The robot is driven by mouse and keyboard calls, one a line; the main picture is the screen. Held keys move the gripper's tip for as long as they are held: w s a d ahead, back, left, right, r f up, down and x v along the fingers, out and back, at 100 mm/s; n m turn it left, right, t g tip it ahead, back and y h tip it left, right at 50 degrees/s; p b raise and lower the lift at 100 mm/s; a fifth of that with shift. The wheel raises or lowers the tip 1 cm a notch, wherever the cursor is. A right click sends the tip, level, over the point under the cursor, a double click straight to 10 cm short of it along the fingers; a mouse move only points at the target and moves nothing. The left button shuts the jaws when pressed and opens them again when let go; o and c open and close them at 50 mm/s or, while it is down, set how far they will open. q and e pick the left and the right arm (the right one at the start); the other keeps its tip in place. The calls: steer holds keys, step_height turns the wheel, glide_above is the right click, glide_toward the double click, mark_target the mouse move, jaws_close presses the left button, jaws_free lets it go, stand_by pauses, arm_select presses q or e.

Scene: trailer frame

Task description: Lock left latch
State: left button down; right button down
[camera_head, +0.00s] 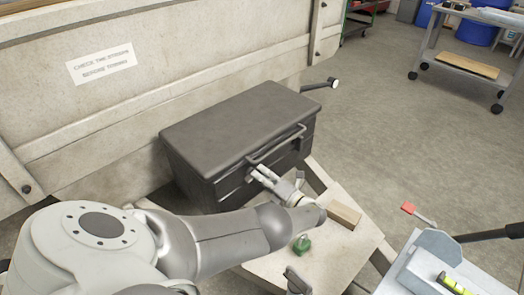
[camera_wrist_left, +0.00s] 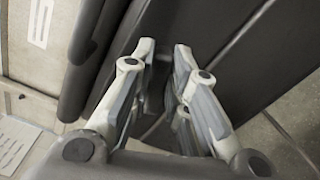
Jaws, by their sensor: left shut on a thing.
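A dark grey toolbox (camera_head: 215,125) with a closed lid stands against the trailer wall, a long bar handle (camera_head: 275,145) on its front. My left gripper (camera_head: 256,174) reaches the box front, below the left end of the handle. Its fingers are closed on a small dark part, which I take to be the left latch. In the left wrist view, the fingertips (camera_wrist_left: 164,50) sit on either side of this dark part (camera_wrist_left: 161,72) against the box face. The fingers hide most of the latch, so its position is unclear. My right gripper is not seen.
A pale board (camera_head: 270,272) lies before the box, with a green padlock-like item (camera_head: 302,244) and a wooden block (camera_head: 344,214). A light tray or table (camera_head: 415,275) with a level stands at the lower right. The floor (camera_head: 400,140) right of the box is clear.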

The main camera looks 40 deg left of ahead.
arm_select(q)
steer(key=shift+w+f+m+b, duration=0.1)
steer(key=shift+f+m+b, duration=0.1)
steer(key=shift+m, duration=0.85)
steer(key=shift+f+m+b, duration=0.15)
steer(key=shift+m, duration=0.9)
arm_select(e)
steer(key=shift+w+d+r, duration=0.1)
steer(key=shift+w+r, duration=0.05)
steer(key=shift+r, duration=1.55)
arm_select(q)
steer(key=c, duration=1.4)
jaws_free()
steer(key=d, duration=0.7)
steer(key=shift+s+d, duration=0.3)
steer(key=shift+s, duration=0.05)
